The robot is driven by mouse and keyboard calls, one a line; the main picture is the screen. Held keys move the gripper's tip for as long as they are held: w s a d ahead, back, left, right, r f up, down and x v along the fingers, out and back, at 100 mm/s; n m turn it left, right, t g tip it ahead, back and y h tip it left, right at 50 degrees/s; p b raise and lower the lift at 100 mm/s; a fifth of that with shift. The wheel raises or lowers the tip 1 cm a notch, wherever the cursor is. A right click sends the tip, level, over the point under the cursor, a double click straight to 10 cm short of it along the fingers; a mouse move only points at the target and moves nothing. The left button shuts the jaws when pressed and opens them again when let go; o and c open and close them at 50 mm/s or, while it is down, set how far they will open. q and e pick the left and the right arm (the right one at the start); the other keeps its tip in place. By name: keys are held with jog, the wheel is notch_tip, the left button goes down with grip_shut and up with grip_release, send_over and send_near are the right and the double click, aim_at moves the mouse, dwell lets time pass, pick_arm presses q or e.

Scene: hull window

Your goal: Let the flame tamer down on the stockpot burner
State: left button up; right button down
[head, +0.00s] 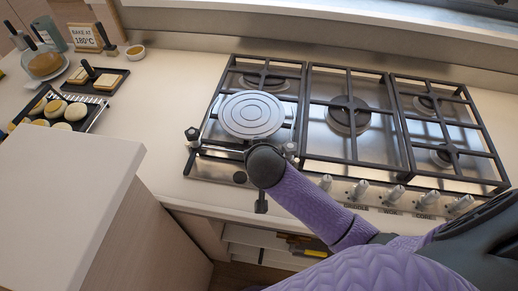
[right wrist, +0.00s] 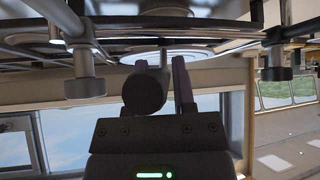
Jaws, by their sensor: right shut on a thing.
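The flame tamer (head: 251,114) is a pale round metal disc with concentric rings. In the head view it lies over the left section of the hob (head: 193,170), covering part of the grate there. I cannot tell whether it touches the bars. My right gripper (right wrist: 158,76) is shut on the flame tamer's dark handle (right wrist: 145,92). In the head view my wrist hides the jaws and most of the handle, just in front of the disc. The stockpot burner's label cannot be read; the arm covers part of the front panel. My left gripper is not in view.
Black grates (head: 349,159) stand over the middle and right burners. Control knobs (head: 396,192) line the hob's front edge near my arm. A tray of round food (head: 75,112), a dark board (head: 98,82) and a sign (head: 85,37) stand at left. The counter between them and the hob is clear.

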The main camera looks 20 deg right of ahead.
jog(key=shift+f, duration=0.15)
dwell(0.5)
jog(key=shift+f, duration=0.45)
dwell(0.5)
jog(key=shift+f, duration=0.2)
jog(key=shift+f+b, duration=0.25)
jog(key=shift+b, duration=0.05)
jog(key=shift+f, duration=0.2)
dwell(0.6)
